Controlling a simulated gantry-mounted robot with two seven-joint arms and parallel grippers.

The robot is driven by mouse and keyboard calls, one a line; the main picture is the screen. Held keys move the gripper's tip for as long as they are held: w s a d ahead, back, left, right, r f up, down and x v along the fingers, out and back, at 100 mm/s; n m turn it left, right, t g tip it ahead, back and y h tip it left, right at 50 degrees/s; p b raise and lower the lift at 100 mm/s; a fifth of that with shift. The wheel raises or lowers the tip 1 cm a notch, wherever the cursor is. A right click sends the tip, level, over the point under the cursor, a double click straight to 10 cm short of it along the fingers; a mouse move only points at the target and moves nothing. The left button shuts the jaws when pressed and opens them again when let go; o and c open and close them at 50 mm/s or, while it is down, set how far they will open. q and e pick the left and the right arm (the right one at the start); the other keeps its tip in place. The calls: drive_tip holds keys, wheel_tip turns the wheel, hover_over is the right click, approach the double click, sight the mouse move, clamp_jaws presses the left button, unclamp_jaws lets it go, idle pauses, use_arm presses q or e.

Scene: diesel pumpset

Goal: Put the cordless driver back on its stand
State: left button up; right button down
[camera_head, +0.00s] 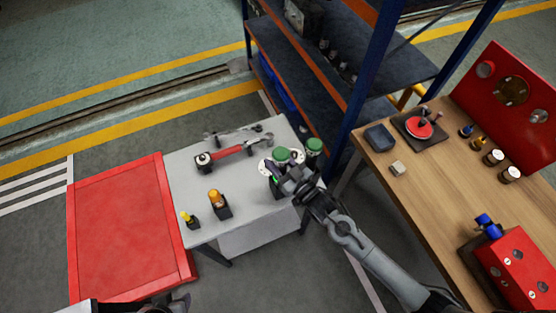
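My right gripper (281,180) is over the right part of the light grey table (235,220). A dark shape with a small green patch shows at its fingers. I cannot tell whether this is the cordless driver or whether the fingers are shut on it. A green-topped item (281,155) and a white round piece (266,167) are just behind the fingers, partly hidden. I cannot pick out the driver or its stand for sure. An orange-topped item (215,198) stands in a dark holder at the table's front. My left gripper (180,304) is barely in view at the bottom edge.
A red tool (230,154) and grey wrenches (235,134) lie at the table's back. Another green-topped item (314,147) stands at its right corner, near the blue-posted shelf (362,75). A small yellow item (187,218) stands front left. A wooden bench (425,190) is right.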

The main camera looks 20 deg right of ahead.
drive_tip(key=shift+f+b, duration=0.6)
drive_tip(key=shift+f, duration=0.2)
drive_tip(key=shift+c, duration=2.4)
unclamp_jaws()
drive_tip(key=shift+w, duration=0.1)
drive_tip(key=shift+f, duration=0.2)
drive_tip(key=v, duration=1.1)
drive_tip(key=shift+r, duration=0.2)
